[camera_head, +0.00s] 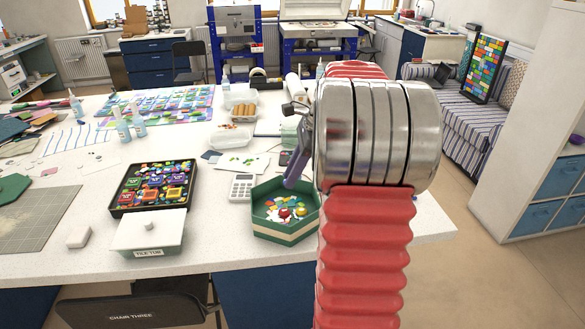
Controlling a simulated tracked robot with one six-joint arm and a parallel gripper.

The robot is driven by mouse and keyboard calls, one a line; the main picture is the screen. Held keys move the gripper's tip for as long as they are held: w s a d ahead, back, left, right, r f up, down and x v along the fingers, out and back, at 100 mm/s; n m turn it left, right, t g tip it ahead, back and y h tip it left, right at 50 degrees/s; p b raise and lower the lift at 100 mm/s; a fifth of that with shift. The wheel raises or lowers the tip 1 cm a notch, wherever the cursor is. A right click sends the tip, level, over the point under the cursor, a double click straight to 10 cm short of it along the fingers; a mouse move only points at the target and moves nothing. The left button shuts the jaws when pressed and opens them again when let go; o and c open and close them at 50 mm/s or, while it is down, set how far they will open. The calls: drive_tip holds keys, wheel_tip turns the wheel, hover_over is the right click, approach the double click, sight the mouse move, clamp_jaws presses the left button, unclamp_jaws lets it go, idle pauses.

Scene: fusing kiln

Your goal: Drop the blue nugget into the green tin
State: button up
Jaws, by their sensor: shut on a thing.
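The green tin (270,229) is an open six-sided box with a pale band, on the white table just left of my arm. Several coloured pieces and red balls lie in it. My gripper (291,182) shows only in part, left of the metal wrist.
A chair (130,311) is at the front edge.

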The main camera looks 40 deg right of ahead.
drive_tip(key=shift+f, duration=1.9)
drive_tip(key=o, duration=1.1)
drive_tip(key=v, duration=1.3)
drive_tip(key=shift+d+r, duration=0.2)
drive_tip(key=shift+r, duration=0.1)
